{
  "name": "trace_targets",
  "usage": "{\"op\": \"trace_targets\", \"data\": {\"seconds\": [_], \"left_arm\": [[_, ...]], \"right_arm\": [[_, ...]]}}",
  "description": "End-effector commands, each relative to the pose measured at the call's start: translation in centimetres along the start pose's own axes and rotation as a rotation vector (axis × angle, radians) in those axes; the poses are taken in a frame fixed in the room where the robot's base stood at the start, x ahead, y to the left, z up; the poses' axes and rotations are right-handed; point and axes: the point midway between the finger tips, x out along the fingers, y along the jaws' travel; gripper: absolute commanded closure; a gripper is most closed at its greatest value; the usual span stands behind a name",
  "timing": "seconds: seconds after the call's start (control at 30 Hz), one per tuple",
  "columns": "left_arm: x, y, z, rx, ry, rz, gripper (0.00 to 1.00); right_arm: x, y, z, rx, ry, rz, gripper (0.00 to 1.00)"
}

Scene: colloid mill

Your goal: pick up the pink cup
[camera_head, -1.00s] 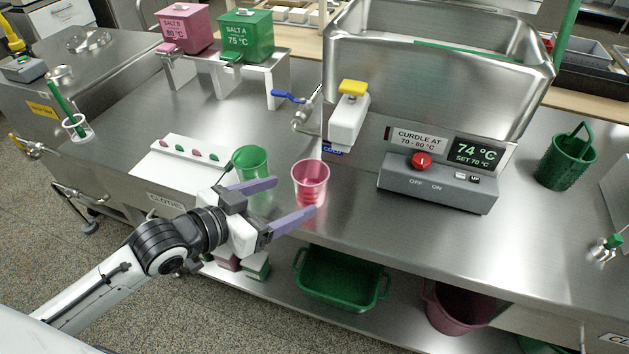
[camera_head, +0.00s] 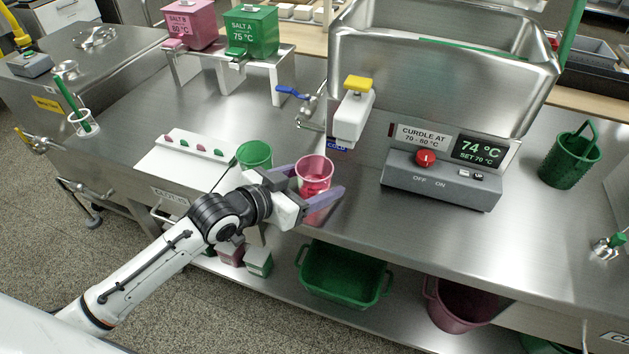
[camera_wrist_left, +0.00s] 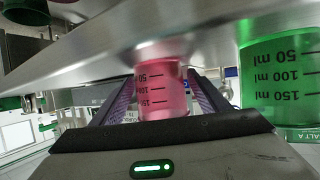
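The pink cup (camera_head: 314,172) stands upright on the steel counter, in front of the machine. It is see-through, with volume marks that show in the left wrist view (camera_wrist_left: 162,92). My left gripper (camera_head: 325,180) is open, with one purple finger on each side of the pink cup. In the left wrist view the cup sits between the two fingers (camera_wrist_left: 166,98), and a gap seems to show on its right side. I cannot tell whether either finger touches it. My right gripper is in neither view.
A green cup (camera_head: 254,156) stands just left of the pink cup, close to my left gripper. A white strip with small coloured pieces (camera_head: 190,147) lies further left. The control box (camera_head: 440,185) is to the right. The counter's front edge runs below my gripper.

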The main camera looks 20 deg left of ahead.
Motion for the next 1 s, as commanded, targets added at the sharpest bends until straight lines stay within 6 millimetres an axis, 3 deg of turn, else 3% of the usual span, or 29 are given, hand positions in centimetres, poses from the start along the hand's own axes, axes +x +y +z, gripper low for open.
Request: {"op": "trace_targets", "data": {"seconds": [0.03,0.2,0.23,0.67,1.0], "left_arm": [[0.0,0.0,0.0,0.0,0.0,0.0,0.41],[0.0,0.0,0.0,0.0,0.0,0.0,0.69],[0.0,0.0,0.0,0.0,0.001,0.0,0.71],[-0.2,0.0,-0.5,0.001,0.002,0.0,0.71],[-1.1,0.0,-2.6,0.002,0.002,0.0,0.71]], "right_arm": [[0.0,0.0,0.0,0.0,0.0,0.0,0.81],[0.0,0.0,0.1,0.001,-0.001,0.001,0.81],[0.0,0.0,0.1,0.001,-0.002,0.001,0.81],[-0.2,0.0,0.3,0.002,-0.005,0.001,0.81],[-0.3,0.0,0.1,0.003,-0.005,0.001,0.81]]}}
